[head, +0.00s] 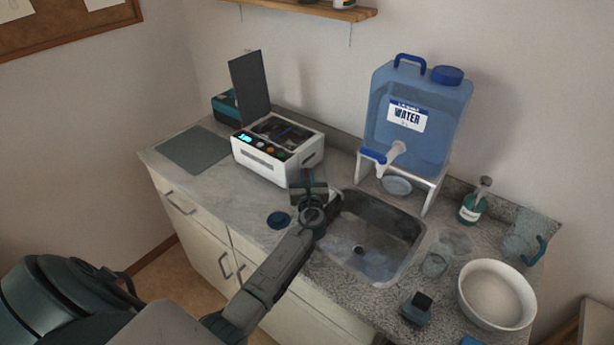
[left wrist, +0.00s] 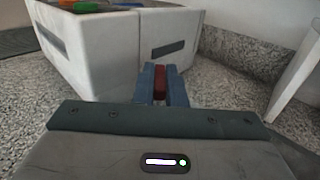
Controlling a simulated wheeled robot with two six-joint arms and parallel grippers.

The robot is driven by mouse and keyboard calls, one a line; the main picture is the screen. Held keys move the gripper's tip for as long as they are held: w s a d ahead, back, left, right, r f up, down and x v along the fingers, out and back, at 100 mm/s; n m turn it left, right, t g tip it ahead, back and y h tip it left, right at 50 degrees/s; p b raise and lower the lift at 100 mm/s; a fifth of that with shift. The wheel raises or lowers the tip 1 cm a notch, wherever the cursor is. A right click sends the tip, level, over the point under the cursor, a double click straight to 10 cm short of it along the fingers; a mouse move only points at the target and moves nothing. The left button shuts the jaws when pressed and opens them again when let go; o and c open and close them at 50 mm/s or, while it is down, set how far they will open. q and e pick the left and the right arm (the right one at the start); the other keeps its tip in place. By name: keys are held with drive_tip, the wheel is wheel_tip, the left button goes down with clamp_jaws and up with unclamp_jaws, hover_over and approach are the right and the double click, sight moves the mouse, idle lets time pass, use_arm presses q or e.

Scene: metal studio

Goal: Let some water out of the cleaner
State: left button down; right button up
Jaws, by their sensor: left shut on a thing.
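The cleaner (head: 272,160) is a white box on the counter, left of the sink. Its dark lid (head: 249,84) stands open and its front panel has a lit blue display and coloured buttons. Its white side wall also shows in the left wrist view (left wrist: 168,42). My left gripper (head: 307,178) is at the cleaner's right side, low by the counter. Its fingers are shut on a small red piece (left wrist: 159,83), which looks like a drain valve handle. The valve body and any outlet are hidden behind the fingers. My right gripper is in neither view.
The sink (head: 372,262) lies just right of my left gripper. A blue water jug (head: 427,105) stands on a white stand behind it. A dark round cap (head: 279,220) lies on the counter. A white bowl (head: 497,296) and a soap bottle (head: 474,206) are at the right.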

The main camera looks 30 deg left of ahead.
use_arm(q)
drive_tip(key=shift+s+a+m+t+h+p, duration=0.15)
drive_tip(key=shift+a+m+t+h+p, duration=0.1)
drive_tip(key=shift+m+t+h, duration=0.3)
drive_tip(key=shift+s+a+m+t+h+p, duration=0.1)
drive_tip(key=shift+a+m+t+h+p, duration=0.2)
drive_tip(key=shift+m+h, duration=0.45)
drive_tip(key=h, duration=0.1)
drive_tip(key=m+t+h, duration=0.1)
drive_tip(key=h, duration=0.1)
drive_tip(key=shift+s+a+f+m, duration=0.1)
drive_tip(key=shift+a+m, duration=0.05)
drive_tip(key=shift+m, duration=0.15)
drive_tip(key=shift+a+m+t+h+b, duration=0.2)
drive_tip(key=shift+m+t+h+b, duration=0.25)
drive_tip(key=shift+m+h+b, duration=0.85)
drive_tip(key=shift+a+h+p, duration=0.1)
drive_tip(key=shift+h+p, duration=0.25)
drive_tip(key=shift+h, duration=0.75)
drive_tip(key=c, duration=1.5)
unclamp_jaws()
drive_tip(key=shift+c, duration=0.2)
drive_tip(key=shift+o, duration=0.3)
drive_tip(key=shift+r, duration=0.2)
